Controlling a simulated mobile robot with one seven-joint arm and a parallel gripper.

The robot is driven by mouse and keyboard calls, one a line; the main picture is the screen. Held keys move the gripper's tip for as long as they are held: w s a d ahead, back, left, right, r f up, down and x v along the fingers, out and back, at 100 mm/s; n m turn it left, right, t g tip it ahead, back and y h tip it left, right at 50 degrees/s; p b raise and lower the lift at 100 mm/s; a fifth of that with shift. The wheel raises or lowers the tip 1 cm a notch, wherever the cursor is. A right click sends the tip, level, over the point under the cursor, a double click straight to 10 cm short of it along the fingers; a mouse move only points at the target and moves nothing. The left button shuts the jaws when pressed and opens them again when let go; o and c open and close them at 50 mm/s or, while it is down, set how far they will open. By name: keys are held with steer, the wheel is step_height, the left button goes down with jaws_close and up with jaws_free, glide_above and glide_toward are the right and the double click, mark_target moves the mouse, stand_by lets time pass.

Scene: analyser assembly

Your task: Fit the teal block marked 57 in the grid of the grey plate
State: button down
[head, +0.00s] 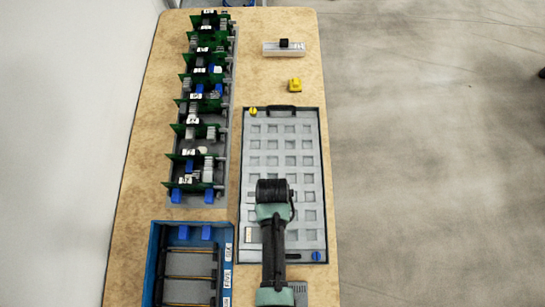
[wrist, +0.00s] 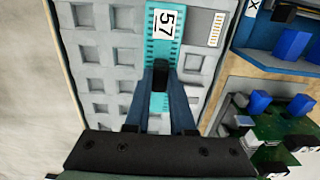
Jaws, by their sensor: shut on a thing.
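The teal block marked 57 (wrist: 163,45) shows in the wrist view, with its white label near the top of the picture. My gripper (wrist: 161,76) is shut on it, with the fingertips at the block's middle. The block is over the grey plate (wrist: 107,68), whose square pockets show on both sides of it. I cannot tell whether the block touches the plate or is just above it. In the head view the grey plate (head: 246,180) lies on the table, and my arm covers its lower middle. The block and fingertips are hidden there.
A blue bin (head: 158,235) stands left of the plate's near end. A long rack of green circuit boards (head: 205,110) stands on the left. A yellow piece (head: 295,84) and a clear box with a black knob (head: 284,47) are beyond the plate.

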steer(key=c, duration=0.7)
jaws_free()
steer(key=c, duration=0.3)
steer(key=shift+c, duration=0.2)
steer(key=shift+r+p, duration=2)
steer(key=shift+p, duration=0.3)
stand_by(0.4)
step_height(320, 180, up, 7)
steer(key=p, duration=0.6)
steer(key=shift+f, duration=0.1)
stand_by(0.6)
